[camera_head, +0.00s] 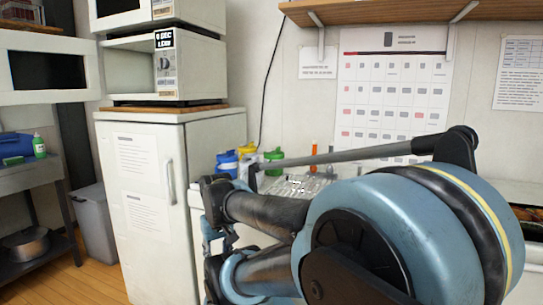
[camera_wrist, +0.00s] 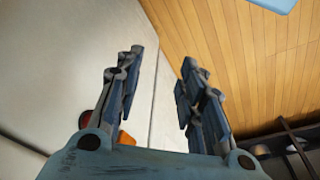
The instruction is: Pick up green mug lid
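A green item (camera_head: 274,155), which looks like the green mug lid, stands at the back of the counter in the head view, right of the white fridge. It is small there and its lower part is partly hidden behind my arm. A blue-topped container (camera_head: 227,160) and a white one with yellow (camera_head: 247,151) stand to its left. My gripper (camera_wrist: 163,62) is open in the wrist view, with nothing between its fingers. It points along a pale upright surface and wooden floor, and the green item does not show in that view.
The white fridge (camera_head: 145,210) stands left of the counter, with a microwave (camera_head: 165,65) above. A clear rack or tray (camera_head: 305,185) lies on the counter. A wooden shelf (camera_head: 380,12) hangs above. A grey bin (camera_head: 97,225) and metal shelving stand at the left.

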